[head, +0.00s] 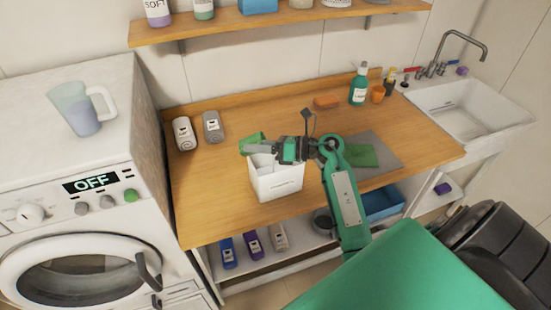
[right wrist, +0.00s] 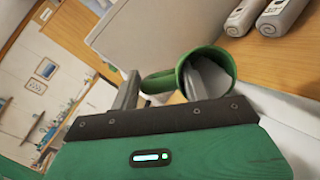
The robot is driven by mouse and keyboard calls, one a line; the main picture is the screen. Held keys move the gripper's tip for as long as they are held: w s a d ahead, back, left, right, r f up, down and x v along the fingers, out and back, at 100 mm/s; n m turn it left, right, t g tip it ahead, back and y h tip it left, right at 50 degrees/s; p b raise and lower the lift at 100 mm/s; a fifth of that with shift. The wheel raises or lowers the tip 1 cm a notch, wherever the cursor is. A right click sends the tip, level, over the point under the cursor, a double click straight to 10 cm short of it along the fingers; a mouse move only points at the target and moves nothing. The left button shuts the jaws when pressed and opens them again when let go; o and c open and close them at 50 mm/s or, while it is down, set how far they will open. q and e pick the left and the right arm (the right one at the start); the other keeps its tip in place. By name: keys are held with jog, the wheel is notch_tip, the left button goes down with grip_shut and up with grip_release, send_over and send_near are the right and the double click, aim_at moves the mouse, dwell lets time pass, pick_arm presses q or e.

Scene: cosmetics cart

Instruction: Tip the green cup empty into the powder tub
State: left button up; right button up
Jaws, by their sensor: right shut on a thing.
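The green cup (head: 252,139) is in my right gripper (head: 258,148), above the back left of the white powder tub (head: 276,183). The cup looks tilted there. The right gripper (right wrist: 168,88) is shut on the cup; one grey finger shows in the mouth, the other beside the handle. I cannot tell what is left inside the cup. The gripper hides part of the tub's opening. My left gripper is not in view.
A green cloth (head: 362,155) lies on a grey mat at right. A teal bottle (head: 358,87) and an orange cup (head: 377,94) stand near the sink (head: 470,105). A washing machine (head: 65,170) carries a jug (head: 80,108).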

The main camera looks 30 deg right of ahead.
jog(key=shift+d, duration=0.1)
jog(key=d+y+b, duration=0.1)
jog(key=b, duration=0.1)
jog(key=s+t+b, duration=0.1)
jog(key=b, duration=0.2)
jog(key=shift+d+f+t+y, duration=0.3)
jog(key=shift+d+f+y, duration=0.05)
jog(key=shift+f+y, duration=0.05)
dwell(0.7)
jog(key=shift+s+d+r+m+t+y+b, duration=0.2)
jog(key=shift+r+m+t+y+b, duration=0.3)
jog(key=shift+b, duration=0.5)
jog(key=shift+s+d+r+t+y+b, duration=0.1)
jog(key=shift+d+r+t+y+b, duration=0.25)
jog(key=shift+r+b, duration=0.4)
